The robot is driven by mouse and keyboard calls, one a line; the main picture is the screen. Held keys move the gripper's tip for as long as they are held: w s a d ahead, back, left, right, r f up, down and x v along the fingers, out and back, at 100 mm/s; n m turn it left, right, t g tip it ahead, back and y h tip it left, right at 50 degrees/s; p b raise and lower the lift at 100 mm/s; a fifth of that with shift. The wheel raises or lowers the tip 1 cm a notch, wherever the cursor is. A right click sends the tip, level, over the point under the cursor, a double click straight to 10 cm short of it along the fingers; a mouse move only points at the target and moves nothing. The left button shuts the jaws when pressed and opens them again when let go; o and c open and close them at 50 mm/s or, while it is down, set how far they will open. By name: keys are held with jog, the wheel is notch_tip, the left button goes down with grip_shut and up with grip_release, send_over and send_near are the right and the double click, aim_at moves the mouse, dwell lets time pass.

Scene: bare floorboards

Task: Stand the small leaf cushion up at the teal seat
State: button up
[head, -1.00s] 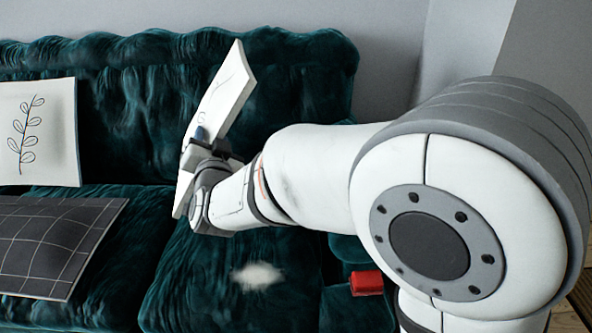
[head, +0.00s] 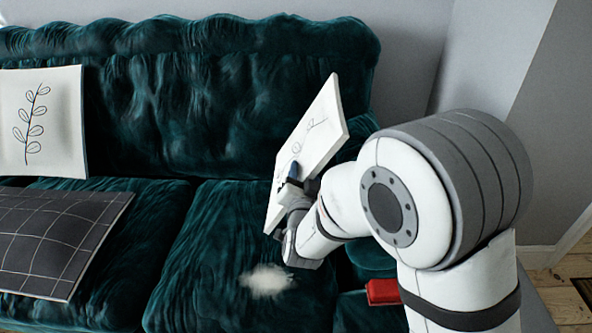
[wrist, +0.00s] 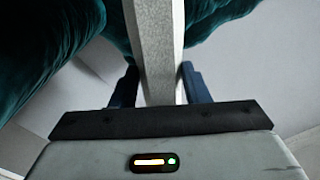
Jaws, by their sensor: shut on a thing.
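My gripper (head: 291,178) is shut on the small leaf cushion (head: 318,130), a thin white square with a leaf drawing. The cushion is held tilted, leaning to the right, in front of the right part of the teal seat (head: 215,240). In the wrist view the cushion's pale edge (wrist: 160,50) runs between the two blue fingers. Whether its lower corner touches the seat is hard to tell. Part of the cushion's lower side is hidden behind my gripper.
Another white leaf cushion (head: 42,120) leans on the backrest at the left. A dark grid cushion (head: 55,240) lies flat on the left seat. A white fluffy patch (head: 267,280) lies on the right seat, and a red block (head: 383,292) is beside my arm.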

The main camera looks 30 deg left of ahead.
jog(key=w+d+f+b, duration=0.2)
jog(key=d+f+b, duration=0.1)
jog(key=f+b, duration=0.2)
jog(key=shift+d+f, duration=0.4)
jog(key=shift+f, duration=0.6)
